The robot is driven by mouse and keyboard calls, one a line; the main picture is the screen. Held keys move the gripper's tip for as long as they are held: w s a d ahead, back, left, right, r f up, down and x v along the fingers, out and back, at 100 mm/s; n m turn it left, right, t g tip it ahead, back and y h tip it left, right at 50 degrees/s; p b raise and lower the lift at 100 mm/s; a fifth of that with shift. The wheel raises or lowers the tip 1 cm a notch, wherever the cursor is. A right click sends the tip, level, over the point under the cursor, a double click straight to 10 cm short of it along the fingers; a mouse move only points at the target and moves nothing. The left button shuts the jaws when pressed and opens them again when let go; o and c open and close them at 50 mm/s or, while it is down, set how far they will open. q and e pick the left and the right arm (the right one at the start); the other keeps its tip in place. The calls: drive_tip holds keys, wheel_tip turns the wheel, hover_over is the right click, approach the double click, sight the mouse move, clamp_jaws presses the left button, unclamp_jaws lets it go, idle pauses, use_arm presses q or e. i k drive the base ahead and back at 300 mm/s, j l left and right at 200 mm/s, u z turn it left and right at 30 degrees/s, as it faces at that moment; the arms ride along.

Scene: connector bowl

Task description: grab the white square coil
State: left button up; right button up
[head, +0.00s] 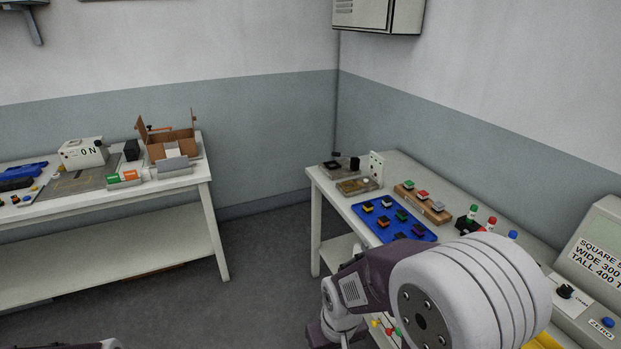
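A small white-topped square piece (438,206), which looks like the white square coil, sits at the near right end of a wooden block (425,204) on the right table. A red-topped piece (421,195) and a green-topped piece (408,185) sit beside it on the same block. They are too small to make out in detail. My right arm fills the lower right foreground, in front of the table's near part, and its gripper is not visible. Only a sliver of my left arm shows at the bottom left edge, without its gripper.
A blue tray (412,232) with several small dark coloured pieces lies left of the block. Coloured-capped posts (491,223) stand to its right. A grey machine (600,250) with printed labels stands at the far right. Another table (110,197) with boxes stands left, with open floor between.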

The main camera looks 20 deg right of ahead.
sight(387, 203)
drive_tip(key=i+j+z, duration=0.2)
drive_tip(key=i, duration=0.35)
drive_tip(key=i+z, duration=0.15)
drive_tip(key=i, duration=0.4)
drive_tip(key=i+j+z, duration=0.2)
drive_tip(key=i, duration=0.3)
drive_tip(key=i+j+z, duration=0.2)
drive_tip(key=z, duration=0.2)
drive_tip(key=i+j+z, duration=0.6)
drive_tip(key=j+z, duration=0.15)
drive_tip(key=i+j+z, duration=0.15)
drive_tip(key=j+z, duration=0.2)
drive_tip(key=i+j+z, duration=0.1)
drive_tip(key=j+z, duration=0.3)
drive_tip(key=j, duration=0.1)
